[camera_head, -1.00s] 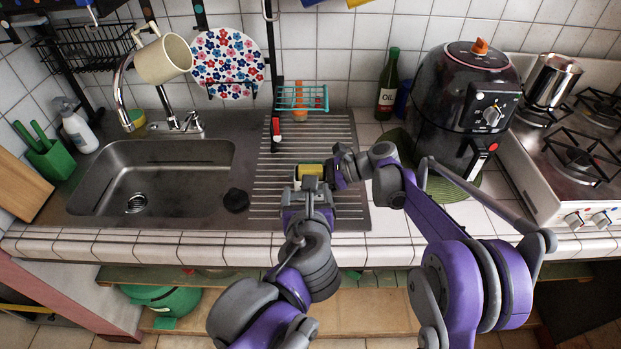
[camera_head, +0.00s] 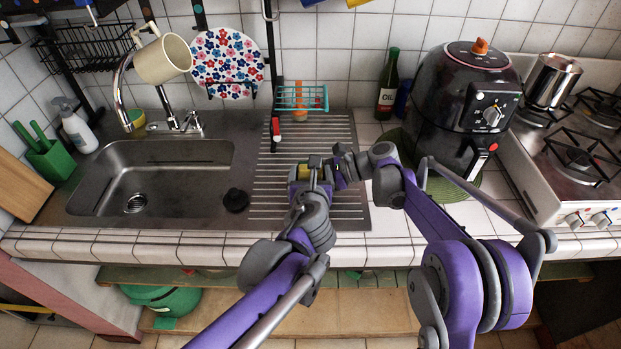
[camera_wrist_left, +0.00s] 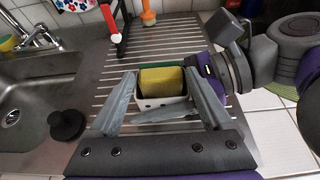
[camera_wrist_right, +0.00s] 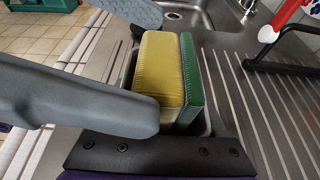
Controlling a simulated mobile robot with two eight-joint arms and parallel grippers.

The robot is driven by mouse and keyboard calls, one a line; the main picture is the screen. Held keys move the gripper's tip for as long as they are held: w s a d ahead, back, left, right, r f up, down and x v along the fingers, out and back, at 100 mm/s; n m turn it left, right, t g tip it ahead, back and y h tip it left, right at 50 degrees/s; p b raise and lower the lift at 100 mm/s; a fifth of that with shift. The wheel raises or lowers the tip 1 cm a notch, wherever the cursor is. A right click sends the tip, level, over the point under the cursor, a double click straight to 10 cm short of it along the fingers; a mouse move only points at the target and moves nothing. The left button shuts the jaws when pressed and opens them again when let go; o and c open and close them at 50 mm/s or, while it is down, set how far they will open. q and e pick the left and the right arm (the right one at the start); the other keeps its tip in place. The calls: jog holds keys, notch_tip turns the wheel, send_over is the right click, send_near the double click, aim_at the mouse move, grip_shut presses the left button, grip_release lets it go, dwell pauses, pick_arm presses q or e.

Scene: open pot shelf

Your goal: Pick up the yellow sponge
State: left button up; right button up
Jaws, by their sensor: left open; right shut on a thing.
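The yellow sponge with a green side (camera_wrist_right: 160,75) stands in a small light sponge holder (camera_wrist_left: 152,101) on the ribbed drainboard. It also shows in the left wrist view (camera_wrist_left: 160,79) and is partly covered in the head view (camera_head: 303,173). My left gripper (camera_wrist_left: 155,95) is open, its fingers on either side of the holder and sponge, with a gap at the left. My right gripper (camera_head: 333,172) reaches in from the right and is shut, seemingly on the holder. One of its fingers crosses the holder's side in the right wrist view; its other finger is hidden.
A steel sink (camera_head: 160,180) with a black stopper (camera_head: 236,200) lies left of the drainboard (camera_head: 345,205). A black air fryer (camera_head: 455,90) stands at the right by the oil bottle (camera_head: 388,85). A teal rack (camera_head: 300,98) hangs behind.

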pick_arm(q)
jog(key=shift+w+f, duration=0.2)
jog(key=shift+w, duration=0.35)
grip_shut()
notch_tip(320, 180, up, 10)
dwell(0.5)
